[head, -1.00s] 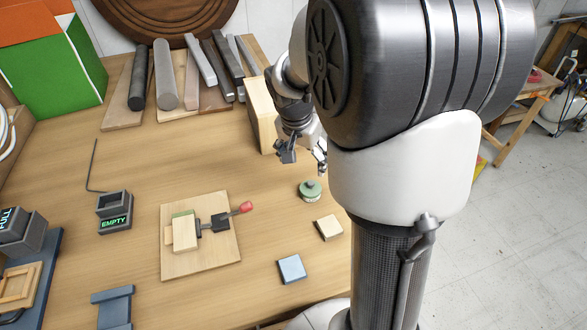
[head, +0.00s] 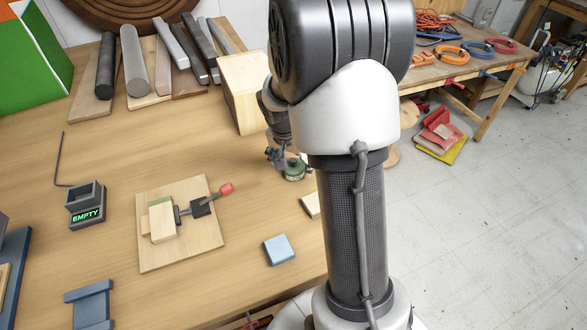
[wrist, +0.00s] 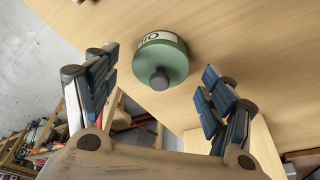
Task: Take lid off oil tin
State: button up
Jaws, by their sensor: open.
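The small round green oil tin (head: 293,171) stands on the workbench beside my arm in the head view. The wrist view shows its pale label with dark letters (wrist: 152,39) and its green lid (wrist: 165,68), with a dark round knob (wrist: 159,80) in the middle. The lid is on the tin. My gripper (wrist: 158,70) is open, with one finger on each side of the tin in the picture and visible gaps between. In the head view my gripper (head: 277,157) is low at the tin, partly overlapping it. I cannot tell whether they touch.
A wooden block (head: 242,90) stands close behind my gripper. A board with a red-handled clamp (head: 190,245), a blue block (head: 279,250) and a partly hidden pale block (head: 310,205) lie nearer. Metal bars (head: 170,45) lie at the back. Bare bench lies left of the tin.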

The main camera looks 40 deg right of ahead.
jog(key=shift+c, duration=0.2)
jog(key=c, duration=0.9)
jog(key=shift+c, duration=0.2)
